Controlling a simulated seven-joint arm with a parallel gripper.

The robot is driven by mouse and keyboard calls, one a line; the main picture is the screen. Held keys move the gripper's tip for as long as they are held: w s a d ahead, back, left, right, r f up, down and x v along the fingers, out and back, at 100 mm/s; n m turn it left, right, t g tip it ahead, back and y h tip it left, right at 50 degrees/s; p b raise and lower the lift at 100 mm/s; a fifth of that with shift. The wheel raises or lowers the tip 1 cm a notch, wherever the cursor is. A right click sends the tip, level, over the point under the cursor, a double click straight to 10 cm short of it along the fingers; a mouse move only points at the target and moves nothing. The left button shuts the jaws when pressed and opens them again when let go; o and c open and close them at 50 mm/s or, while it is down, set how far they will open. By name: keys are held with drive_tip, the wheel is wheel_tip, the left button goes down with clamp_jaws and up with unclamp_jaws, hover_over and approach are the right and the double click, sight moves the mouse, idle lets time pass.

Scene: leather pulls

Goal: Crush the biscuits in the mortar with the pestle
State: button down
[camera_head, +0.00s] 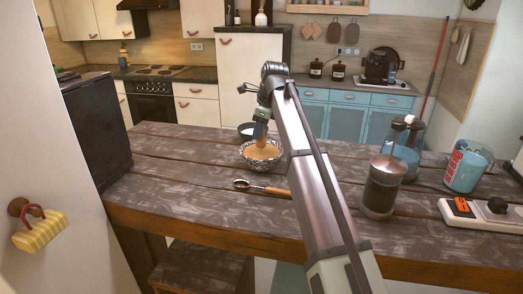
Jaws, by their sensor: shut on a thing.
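The mortar (246,160) is a bowl with a black-and-white patterned outside, standing on the wooden table left of the middle. Light brown stuff, seemingly the biscuits (268,153), fills it near the rim; how finely broken it is cannot be told at this size. My gripper (260,131) is above the mortar, pointing down, shut on the tan pestle (261,141). The pestle's lower end meets the brown contents, and its tip cannot be made out. My arm reaches in from the lower right.
A spoon with a wooden handle (275,191) lies in front of the mortar. To the right stand a lidded jar (381,193), a clear blue vessel (410,142), a blue mug (478,173) and a power strip (482,215). The table's left is clear.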

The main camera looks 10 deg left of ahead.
drive_tip(key=shift+r, duration=0.25)
idle(0.3)
drive_tip(key=shift+r, duration=2.4)
